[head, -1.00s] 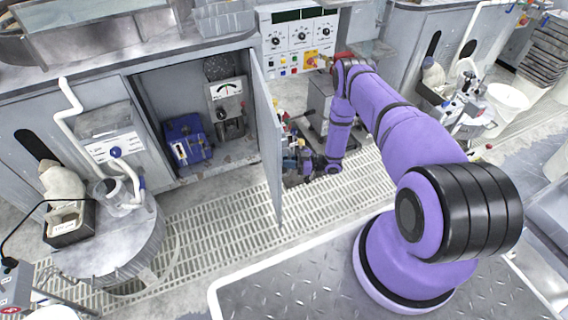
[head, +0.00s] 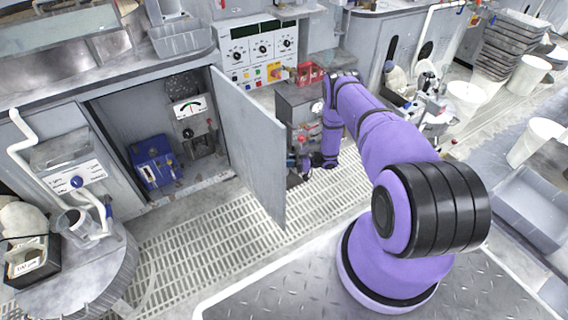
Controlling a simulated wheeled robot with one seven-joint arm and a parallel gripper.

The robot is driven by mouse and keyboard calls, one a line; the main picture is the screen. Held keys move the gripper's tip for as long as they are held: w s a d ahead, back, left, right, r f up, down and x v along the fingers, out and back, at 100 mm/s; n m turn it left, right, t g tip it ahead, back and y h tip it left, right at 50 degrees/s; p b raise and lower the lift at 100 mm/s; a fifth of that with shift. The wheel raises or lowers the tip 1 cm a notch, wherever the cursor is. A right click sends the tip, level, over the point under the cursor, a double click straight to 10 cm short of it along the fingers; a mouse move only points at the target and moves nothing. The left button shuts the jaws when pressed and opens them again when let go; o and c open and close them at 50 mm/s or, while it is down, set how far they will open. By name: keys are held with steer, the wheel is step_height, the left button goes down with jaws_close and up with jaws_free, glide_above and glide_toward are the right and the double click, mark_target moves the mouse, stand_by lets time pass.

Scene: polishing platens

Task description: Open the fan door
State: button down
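A grey cabinet door (head: 246,142) stands swung wide out over the floor grating, hinged at the right side of an open cabinet (head: 111,118). Inside the cabinet are a blue box-shaped unit (head: 156,164) and a grey gauge unit (head: 193,122). My purple arm reaches to the right of the door. My gripper (head: 300,164) is low at the arm's far end, close behind the door's right side. Its fingers are too small and dark to read, and contact with the door cannot be told.
A control panel (head: 262,50) with dials and a red box (head: 311,74) are above and right of the door. A grey cabinet unit (head: 298,100) stands behind my gripper. A round drum (head: 85,262) is at the lower left. Floor grating (head: 190,245) in front is clear.

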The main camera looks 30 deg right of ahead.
steer(key=shift+s+f, duration=0.1)
steer(key=shift+s, duration=0.1)
steer(key=c, duration=1.1)
jaws_free()
steer(key=shift+w, duration=0.1)
steer(key=shift+d, duration=0.1)
steer(key=v, duration=1)
steer(key=shift+d, duration=0.3)
